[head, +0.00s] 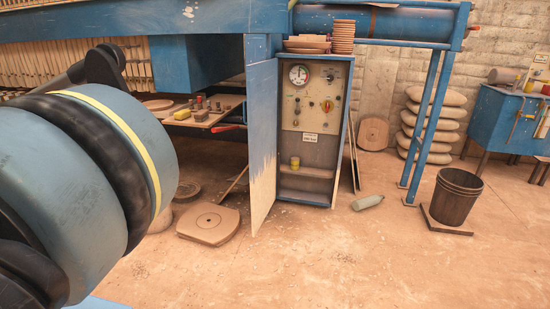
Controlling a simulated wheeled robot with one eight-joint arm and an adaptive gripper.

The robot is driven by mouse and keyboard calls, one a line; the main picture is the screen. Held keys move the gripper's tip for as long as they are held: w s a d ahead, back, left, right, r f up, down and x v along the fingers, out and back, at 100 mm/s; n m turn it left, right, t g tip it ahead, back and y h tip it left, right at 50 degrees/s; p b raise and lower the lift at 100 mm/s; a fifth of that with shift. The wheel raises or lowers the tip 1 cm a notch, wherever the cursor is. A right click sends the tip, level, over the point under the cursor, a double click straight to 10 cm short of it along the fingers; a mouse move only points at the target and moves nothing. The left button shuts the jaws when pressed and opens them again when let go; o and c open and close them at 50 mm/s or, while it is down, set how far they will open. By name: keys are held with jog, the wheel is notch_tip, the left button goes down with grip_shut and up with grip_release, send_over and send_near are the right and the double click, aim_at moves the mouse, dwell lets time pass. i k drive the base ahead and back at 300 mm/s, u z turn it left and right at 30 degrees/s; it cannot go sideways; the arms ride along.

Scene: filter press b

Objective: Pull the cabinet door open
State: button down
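The cabinet (312,165) stands right of the middle in the head view, a tall blue case with its front uncovered. Inside are a pale panel with a round gauge and knobs, and a lower shelf with a small yellow item. The cabinet door (263,140) stands wide open at the cabinet's left side and juts toward me. It is blue above and worn pale below. No handle can be made out on it. My blue and black arm fills the left side, apart from the door in the picture. My gripper fingers are not seen.
A round-holed plate (208,224) lies on the floor left of the door. A bottle (367,202) lies right of the cabinet. A bucket (455,195) and blue posts stand further right. A tool shelf (205,112) is at left. The front floor is clear.

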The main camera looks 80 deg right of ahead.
aim_at(262, 77)
jog(key=z, duration=2.1)
jog(key=i, duration=1)
jog(key=u, duration=0.05)
